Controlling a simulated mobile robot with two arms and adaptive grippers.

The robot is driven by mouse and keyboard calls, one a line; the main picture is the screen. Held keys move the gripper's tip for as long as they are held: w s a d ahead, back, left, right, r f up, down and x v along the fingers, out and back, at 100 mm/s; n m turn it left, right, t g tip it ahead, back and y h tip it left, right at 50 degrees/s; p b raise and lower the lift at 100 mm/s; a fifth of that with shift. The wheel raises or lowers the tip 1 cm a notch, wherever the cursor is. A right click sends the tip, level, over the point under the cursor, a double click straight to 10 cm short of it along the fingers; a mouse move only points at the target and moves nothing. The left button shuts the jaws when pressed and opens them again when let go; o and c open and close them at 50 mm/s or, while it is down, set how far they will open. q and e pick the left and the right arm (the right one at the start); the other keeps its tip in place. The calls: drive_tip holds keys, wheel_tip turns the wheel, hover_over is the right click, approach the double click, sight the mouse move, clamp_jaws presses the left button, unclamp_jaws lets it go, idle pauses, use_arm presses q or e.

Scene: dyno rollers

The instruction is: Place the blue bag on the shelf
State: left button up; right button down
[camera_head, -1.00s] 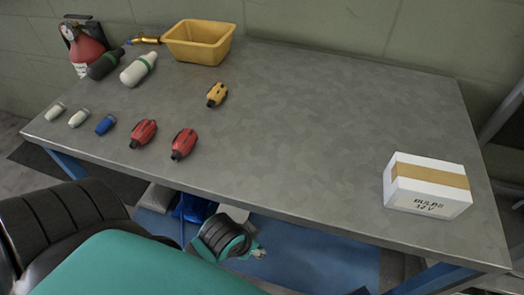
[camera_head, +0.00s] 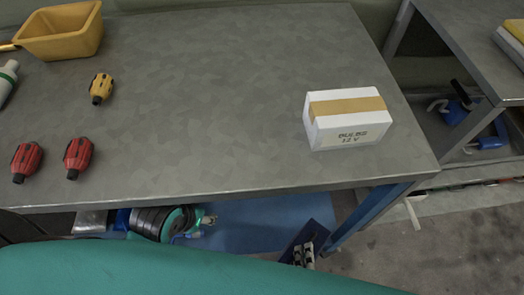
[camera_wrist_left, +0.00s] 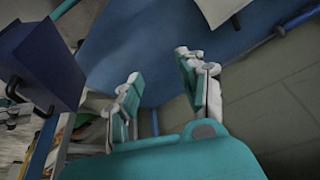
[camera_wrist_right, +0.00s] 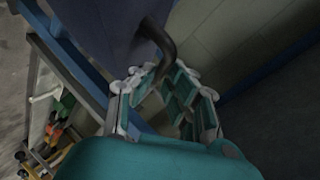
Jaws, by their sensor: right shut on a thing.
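The dark blue bag shows as a panel at the table's front right leg in the head view (camera_head: 316,232). In the right wrist view the bag (camera_wrist_right: 100,25) fills the upper middle, and its black handle (camera_wrist_right: 158,42) runs down between the fingers. My right gripper (camera_wrist_right: 170,85) is shut on this handle; it also shows in the head view (camera_head: 304,254). In the left wrist view the bag (camera_wrist_left: 45,60) hangs at the left. My left gripper (camera_wrist_left: 158,68) is open and empty, apart from the bag. A blue lower shelf (camera_head: 255,212) shows under the table.
The grey table (camera_head: 220,90) carries a white bulb box (camera_head: 347,118), red tools (camera_head: 77,157), a yellow tool (camera_head: 101,88) and a yellow bin (camera_head: 62,32). A blue table leg (camera_head: 365,215) stands beside the bag. Another bench (camera_head: 475,45) is at the right.

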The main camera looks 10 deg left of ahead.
sight(300, 227)
drive_tip(key=shift+w+r, duration=0.1)
drive_tip(key=shift+r, duration=0.05)
drive_tip(key=w, duration=0.2)
drive_tip(key=w+a, duration=0.1)
drive_tip(key=w, duration=0.2)
drive_tip(key=w+a+b, duration=0.1)
drive_tip(key=w, duration=0.2)
drive_tip(key=shift+a+f, duration=0.15)
drive_tip(key=shift+f, duration=0.2)
use_arm(q)
drive_tip(key=w+d+r+t+h+b, duration=0.2)
drive_tip(key=w+d+r+t, duration=0.1)
drive_tip(key=w+r+t, duration=0.3)
drive_tip(key=w+d+r+t+h+b, duration=0.2)
drive_tip(key=w+d+r+t, duration=0.1)
drive_tip(key=w+r+t, duration=0.4)
wheel_tip(300, 227, up, 3)
drive_tip(key=shift+w+d+f+m+t, duration=0.1)
drive_tip(key=shift+w+d+m+t, duration=0.2)
drive_tip(key=shift+w, duration=0.7)
use_arm(e)
drive_tip(key=x, duration=0.8)
drive_tip(key=shift+a+f, duration=0.2)
drive_tip(key=shift+f, duration=0.3)
use_arm(q)
drive_tip(key=shift+a, duration=0.1)
